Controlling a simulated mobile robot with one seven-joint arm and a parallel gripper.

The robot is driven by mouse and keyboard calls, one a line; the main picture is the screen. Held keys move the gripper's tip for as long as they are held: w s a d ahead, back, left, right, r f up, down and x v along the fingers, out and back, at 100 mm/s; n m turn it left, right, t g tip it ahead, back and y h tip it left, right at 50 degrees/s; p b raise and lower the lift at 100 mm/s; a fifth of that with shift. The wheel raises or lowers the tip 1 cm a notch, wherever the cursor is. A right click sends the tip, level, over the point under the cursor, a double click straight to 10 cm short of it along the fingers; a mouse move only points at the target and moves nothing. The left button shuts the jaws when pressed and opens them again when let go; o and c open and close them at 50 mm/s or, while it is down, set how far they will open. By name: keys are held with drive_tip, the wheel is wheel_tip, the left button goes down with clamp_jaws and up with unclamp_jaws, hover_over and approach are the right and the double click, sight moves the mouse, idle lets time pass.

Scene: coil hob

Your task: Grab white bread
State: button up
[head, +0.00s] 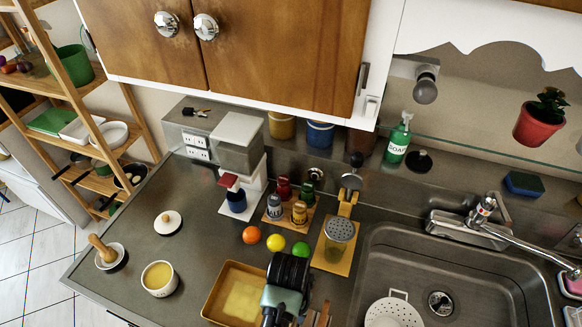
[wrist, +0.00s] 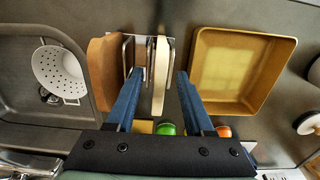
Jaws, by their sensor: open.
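The white bread (wrist: 160,76) is a pale slice standing on edge in a metal wire rack (wrist: 127,52) in the wrist view. My gripper (wrist: 159,73) is open, with its two blue fingers on either side of the slice. The left finger overlaps the rack's wire, and a gap shows between the right finger and the slice. I cannot tell how far the fingertips are above it. A brown slab (wrist: 103,75), which looks like a darker slice, stands left of the rack's wires. In the head view my arm hides the white bread.
A square yellow-brown pan (wrist: 238,70) lies close on the right of the rack in the wrist view. The sink (head: 450,260) with a white strainer (head: 393,312) is on the other side. An orange (head: 251,235), a lemon (head: 275,242) and a lime (head: 300,250) lie behind.

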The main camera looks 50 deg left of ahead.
drive_tip(key=shift+f, duration=0.75)
clamp_jaws()
drive_tip(key=shift+r, duration=0.15)
